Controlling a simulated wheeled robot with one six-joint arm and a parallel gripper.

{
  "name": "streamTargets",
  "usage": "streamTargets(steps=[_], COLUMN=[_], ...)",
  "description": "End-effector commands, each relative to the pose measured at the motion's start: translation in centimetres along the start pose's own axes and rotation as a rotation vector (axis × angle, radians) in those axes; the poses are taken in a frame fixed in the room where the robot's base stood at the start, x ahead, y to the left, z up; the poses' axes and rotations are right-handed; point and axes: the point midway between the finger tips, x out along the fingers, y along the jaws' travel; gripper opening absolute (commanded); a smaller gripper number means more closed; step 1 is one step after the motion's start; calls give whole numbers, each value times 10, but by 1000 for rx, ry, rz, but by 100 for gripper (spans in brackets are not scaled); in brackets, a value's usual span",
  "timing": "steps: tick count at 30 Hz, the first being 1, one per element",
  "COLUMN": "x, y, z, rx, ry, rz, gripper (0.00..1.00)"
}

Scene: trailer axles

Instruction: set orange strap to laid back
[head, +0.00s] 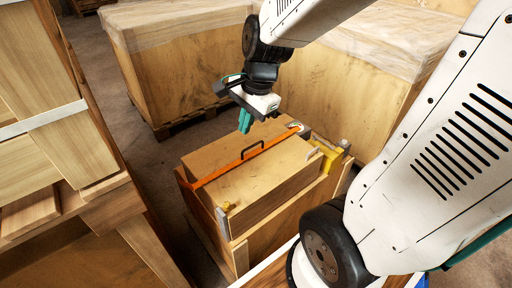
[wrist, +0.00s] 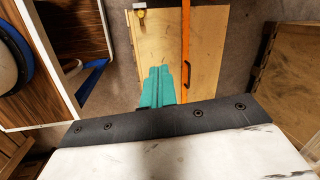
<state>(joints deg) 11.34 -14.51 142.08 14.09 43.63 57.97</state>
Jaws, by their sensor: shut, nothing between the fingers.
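The orange strap (head: 230,165) runs straight across the top of a wooden crate (head: 270,185), from its left edge to a pale fitting at the far right end. In the wrist view the strap (wrist: 185,40) is a narrow upright band just right of my fingers. A black handle (head: 252,150) stands beside the strap; it also shows in the wrist view (wrist: 188,76). My gripper (head: 245,121) has teal fingers, shut and empty, above the crate's far side. In the wrist view my fingers (wrist: 157,84) hide part of the crate top.
Large wrapped crates (head: 180,50) stand behind on pallets. Stacked wooden boxes (head: 40,110) rise at the left. A yellow fitting (head: 328,158) sits at the crate's right end, and a small yellow latch (head: 229,205) on its near corner. Some bare floor shows left of the crate.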

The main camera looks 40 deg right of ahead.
Motion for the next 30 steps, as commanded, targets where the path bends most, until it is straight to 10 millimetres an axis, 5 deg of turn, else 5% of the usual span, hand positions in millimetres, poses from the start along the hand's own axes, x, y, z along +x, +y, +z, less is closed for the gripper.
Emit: streamTargets(steps=[9, 15, 30], x=[115, 159, 171], y=[-24, -14, -9], z=[-105, -148, -160], rx=[1152, 1591, 1724], ry=[25, 58, 69], rz=[-69, -116, -135], gripper=[0, 0, 0])
